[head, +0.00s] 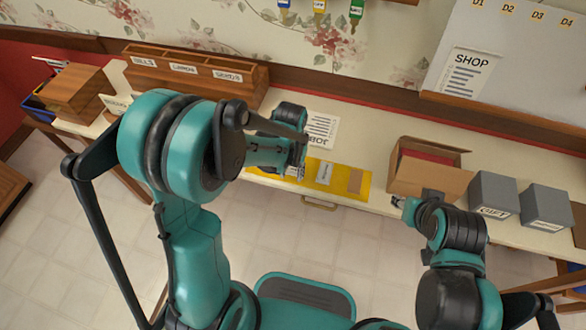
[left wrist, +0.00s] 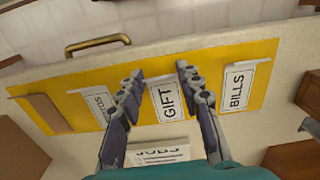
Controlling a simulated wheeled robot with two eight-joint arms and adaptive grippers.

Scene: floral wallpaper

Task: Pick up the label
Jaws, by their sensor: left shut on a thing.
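My left gripper (head: 291,170) is low over the yellow mat (head: 340,180) on the table. In the left wrist view its two fingers (left wrist: 160,75) stand on either side of a white label (left wrist: 168,100) reading GIFT, and are shut on it. A BILLS label (left wrist: 237,88) lies to the right on the mat. Another label (left wrist: 99,103), partly hidden by a finger, lies to the left; its visible letters end in DS. My right gripper (head: 399,202) is by the front of the open cardboard box; its jaws are too small to read.
An open cardboard box (head: 450,181) and two grey boxes (head: 492,193) (head: 546,204) stand on the right. A wooden organizer (head: 190,75) with labelled sections is at the back left. A brown piece (left wrist: 42,110) lies on the mat. A printed sheet (head: 322,127) lies behind it.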

